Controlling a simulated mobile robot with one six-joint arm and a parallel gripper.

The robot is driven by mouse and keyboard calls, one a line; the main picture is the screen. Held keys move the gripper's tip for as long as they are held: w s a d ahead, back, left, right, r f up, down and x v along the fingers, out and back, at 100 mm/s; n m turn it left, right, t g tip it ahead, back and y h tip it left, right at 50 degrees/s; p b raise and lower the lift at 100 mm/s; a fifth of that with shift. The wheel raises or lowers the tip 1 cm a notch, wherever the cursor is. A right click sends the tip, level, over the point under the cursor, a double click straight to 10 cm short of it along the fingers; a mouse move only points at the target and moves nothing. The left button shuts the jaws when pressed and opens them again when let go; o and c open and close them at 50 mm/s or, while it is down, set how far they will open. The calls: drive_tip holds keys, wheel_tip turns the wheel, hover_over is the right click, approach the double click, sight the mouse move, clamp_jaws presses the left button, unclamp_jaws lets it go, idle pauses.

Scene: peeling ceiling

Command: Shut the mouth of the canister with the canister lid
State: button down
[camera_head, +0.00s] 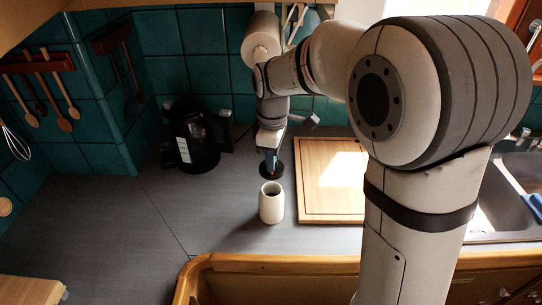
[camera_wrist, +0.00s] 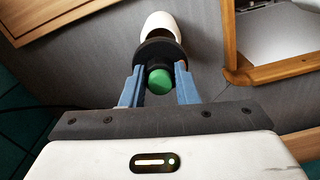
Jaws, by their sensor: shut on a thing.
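The canister (camera_head: 271,204) is a cream-white cylinder standing upright on the grey counter, with its dark open mouth facing up. It also shows in the wrist view (camera_wrist: 159,22), partly hidden behind the lid. The canister lid (camera_wrist: 158,50) is a dark disc with a green knob. My gripper (camera_wrist: 159,84) is shut on the knob, one blue finger on each side. In the head view, my gripper (camera_head: 270,160) points down and holds the lid (camera_head: 271,171) level above the counter, behind the canister and apart from it.
A wooden cutting board (camera_head: 331,195) lies just right of the canister. A black kettle (camera_head: 193,140) stands at the back left by the tiled wall. The counter (camera_head: 150,225) left of the canister is clear. A sink (camera_head: 510,195) is at the right.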

drive_tip(key=b, duration=0.4)
hover_over(272, 189)
drive_tip(key=shift+f, duration=2.75)
drive_tip(key=shift+s+f+b, duration=0.1)
drive_tip(key=shift+f+b, duration=0.3)
drive_tip(key=shift+f, duration=0.35)
drive_tip(key=shift+f+b, duration=0.4)
drive_tip(key=shift+f, duration=0.1)
drive_tip(key=c, duration=1)
unclamp_jaws()
drive_tip(key=shift+c, duration=0.2)
drive_tip(key=shift+r, duration=0.1)
wheel_tip(272, 189, up, 8)
drive_tip(key=shift+f, duration=0.25)
wheel_tip(272, 189, up, 4)
drive_tip(key=p, duration=0.3)
drive_tip(key=shift+r, duration=0.15)
